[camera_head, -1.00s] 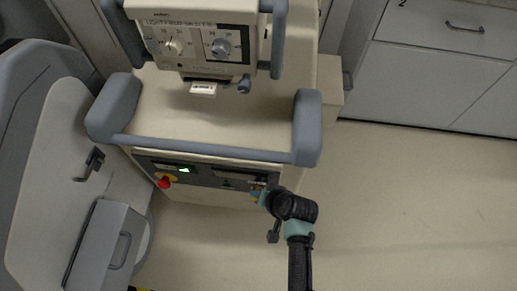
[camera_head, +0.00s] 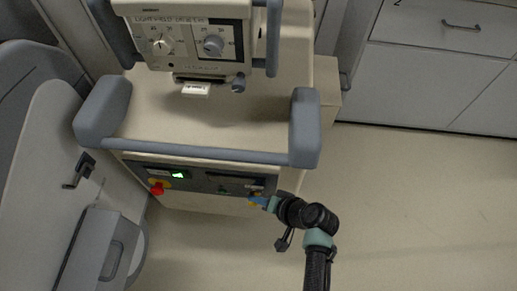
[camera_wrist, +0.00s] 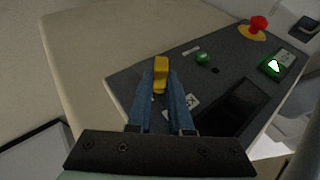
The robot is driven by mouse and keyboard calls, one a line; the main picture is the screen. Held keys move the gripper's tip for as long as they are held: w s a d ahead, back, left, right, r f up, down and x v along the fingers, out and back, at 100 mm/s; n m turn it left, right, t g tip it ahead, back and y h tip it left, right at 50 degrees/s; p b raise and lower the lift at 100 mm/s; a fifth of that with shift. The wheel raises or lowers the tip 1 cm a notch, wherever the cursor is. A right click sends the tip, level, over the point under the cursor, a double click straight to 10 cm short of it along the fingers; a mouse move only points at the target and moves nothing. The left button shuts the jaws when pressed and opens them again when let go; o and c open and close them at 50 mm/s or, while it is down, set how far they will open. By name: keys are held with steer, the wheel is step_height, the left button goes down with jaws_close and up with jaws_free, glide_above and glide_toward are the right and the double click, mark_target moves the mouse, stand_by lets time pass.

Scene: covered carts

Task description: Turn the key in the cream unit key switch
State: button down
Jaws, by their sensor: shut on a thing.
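The cream unit (camera_head: 225,117) stands at the picture's centre in the head view. Its dark control panel (camera_head: 205,184) runs along the front, below a grey bar. In the wrist view my gripper (camera_wrist: 161,84) has its two blue fingers shut on the yellow key (camera_wrist: 161,66) at the near end of the panel (camera_wrist: 205,82). The fingers hide the key switch, so the key's angle is hard to judge. In the head view my gripper (camera_head: 262,201) comes in from the right to the panel's right end.
A red knob on a yellow base (camera_wrist: 257,25), a green button (camera_wrist: 202,58) and a lit green display (camera_wrist: 277,65) share the panel. Grey bumpers (camera_head: 305,128) flank the unit. A grey unit (camera_head: 45,200) stands left; drawers (camera_head: 430,75) stand back right. The right floor is clear.

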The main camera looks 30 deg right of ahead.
steer(key=shift+f, duration=0.15)
steer(key=y+b, duration=0.1)
steer(key=b, duration=0.1)
steer(key=t+b, duration=0.1)
steer(key=b, duration=0.1)
steer(key=shift+d+f+m+t+y, duration=0.1)
steer(key=shift+f+m+t+y, duration=0.1)
steer(key=shift+m+t+y, duration=0.15)
steer(key=shift+r, duration=0.1)
